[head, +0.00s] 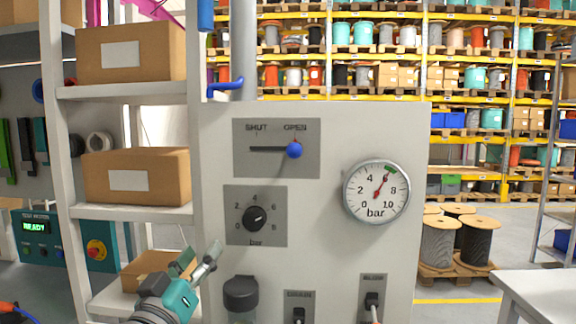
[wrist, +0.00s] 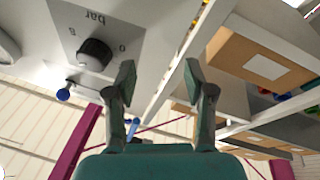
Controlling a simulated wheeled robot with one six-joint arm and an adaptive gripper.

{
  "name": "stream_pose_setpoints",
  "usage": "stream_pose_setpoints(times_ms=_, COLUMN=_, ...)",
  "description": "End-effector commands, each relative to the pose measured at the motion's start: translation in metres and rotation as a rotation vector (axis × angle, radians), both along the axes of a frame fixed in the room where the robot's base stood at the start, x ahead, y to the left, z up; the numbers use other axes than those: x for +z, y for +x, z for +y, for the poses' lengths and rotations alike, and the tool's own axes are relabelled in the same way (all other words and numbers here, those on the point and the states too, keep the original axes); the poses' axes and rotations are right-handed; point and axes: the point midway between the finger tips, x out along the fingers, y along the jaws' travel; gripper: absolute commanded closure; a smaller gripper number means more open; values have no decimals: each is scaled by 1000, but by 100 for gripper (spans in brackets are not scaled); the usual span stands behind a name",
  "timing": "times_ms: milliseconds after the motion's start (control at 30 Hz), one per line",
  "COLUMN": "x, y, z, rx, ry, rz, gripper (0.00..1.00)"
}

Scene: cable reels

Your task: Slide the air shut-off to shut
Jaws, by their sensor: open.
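The air shut-off is a slider with a blue ball knob (head: 294,150) on a grey plate (head: 250,165) high on the light panel. The knob sits at the right end of the slot (head: 265,149), under the word OPEN; SHUT is marked at the left. In the wrist view, which is turned over, a blue ball (wrist: 63,95) shows beyond the dial. My gripper (head: 198,258) is at the lower left of the panel, below and left of the knob and apart from it. In the wrist view my gripper (wrist: 160,78) has its fingers spread with nothing between them.
Below the slider are a black pressure dial (head: 255,217) and a dark cylindrical fitting (head: 240,294). A round gauge (head: 377,191) reads near 6 bar. A shelf with cardboard boxes (head: 137,175) stands close left of the panel. A blue-handled pipe valve (head: 226,86) is above.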

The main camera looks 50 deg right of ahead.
Motion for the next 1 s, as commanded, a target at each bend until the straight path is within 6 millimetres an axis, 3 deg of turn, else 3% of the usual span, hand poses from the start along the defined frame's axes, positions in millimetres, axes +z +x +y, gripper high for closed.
stream_pose_setpoints(times_ms=33, x=22, y=-5, z=-1, rx=-32, ry=23, rz=-36, gripper=47)
stream_pose_setpoints(times_ms=200, x=78, y=-28, z=-8, rx=-149, ry=111, rz=-136, gripper=47)
stream_pose_setpoints(times_ms=500, x=158, y=-86, z=-15, rx=-330, ry=306, rz=-312, gripper=47)
stream_pose_setpoints(times_ms=700, x=182, y=-112, z=-16, rx=-396, ry=394, rz=-377, gripper=47)
stream_pose_setpoints(times_ms=867, x=187, y=-117, z=-19, rx=-411, ry=413, rz=-392, gripper=47)
stream_pose_setpoints(times_ms=1000, x=186, y=-117, z=-33, rx=-413, ry=413, rz=-393, gripper=47)
